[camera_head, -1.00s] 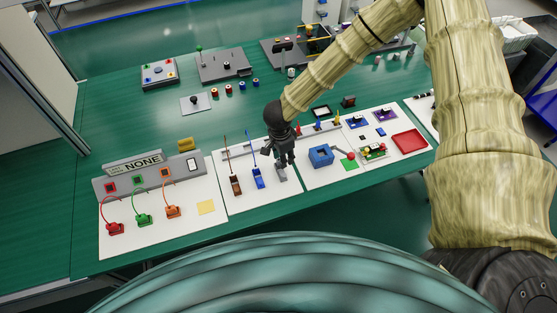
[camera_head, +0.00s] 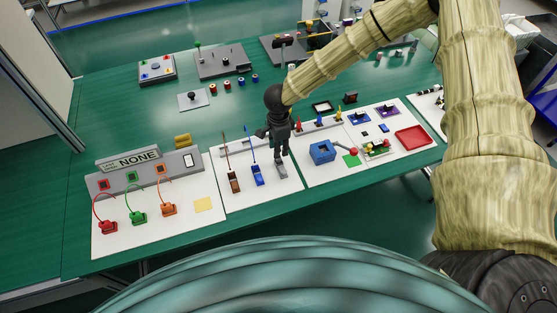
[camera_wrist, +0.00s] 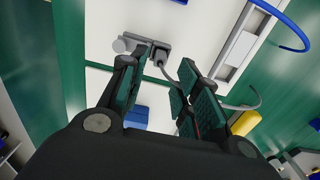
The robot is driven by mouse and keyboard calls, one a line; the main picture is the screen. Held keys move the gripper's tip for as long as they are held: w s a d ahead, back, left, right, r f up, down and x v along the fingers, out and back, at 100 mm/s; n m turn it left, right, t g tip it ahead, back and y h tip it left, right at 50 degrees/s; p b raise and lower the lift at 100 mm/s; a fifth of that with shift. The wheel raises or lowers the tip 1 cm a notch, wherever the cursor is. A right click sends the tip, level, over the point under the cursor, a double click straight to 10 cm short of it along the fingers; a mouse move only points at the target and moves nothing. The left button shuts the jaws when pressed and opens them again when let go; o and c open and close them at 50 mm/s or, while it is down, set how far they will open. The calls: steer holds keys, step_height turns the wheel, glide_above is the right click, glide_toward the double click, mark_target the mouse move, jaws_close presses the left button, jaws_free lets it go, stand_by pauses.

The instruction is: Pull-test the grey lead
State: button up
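In the wrist view the grey lead shows as a grey plug (camera_wrist: 160,57) at a grey block (camera_wrist: 147,46) on the white board. A thin grey cable curves from the plug toward the right finger and passes partly behind it. My gripper (camera_wrist: 157,78) is open, with one finger on each side of the view below the plug. Nothing is visibly held. In the head view my gripper (camera_head: 276,143) hangs over the middle white board, above and behind the grey block (camera_head: 281,171). The cable cannot be made out there.
A blue lead (camera_head: 256,175) and a brown lead (camera_head: 234,182) stand just left of the grey block. A blue box (camera_head: 321,152) and red tray (camera_head: 412,137) lie to the right.

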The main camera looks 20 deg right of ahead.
mark_target(279, 160)
step_height(279, 160, down, 3)
steer(key=shift+r+b, duration=0.2)
steer(key=shift+b, duration=0.55)
steer(key=shift+f, duration=1.1)
steer(key=shift+c, duration=0.5)
jaws_close()
steer(key=shift+r+p, duration=0.15)
steer(key=shift+p, duration=0.7)
stand_by(4.2)
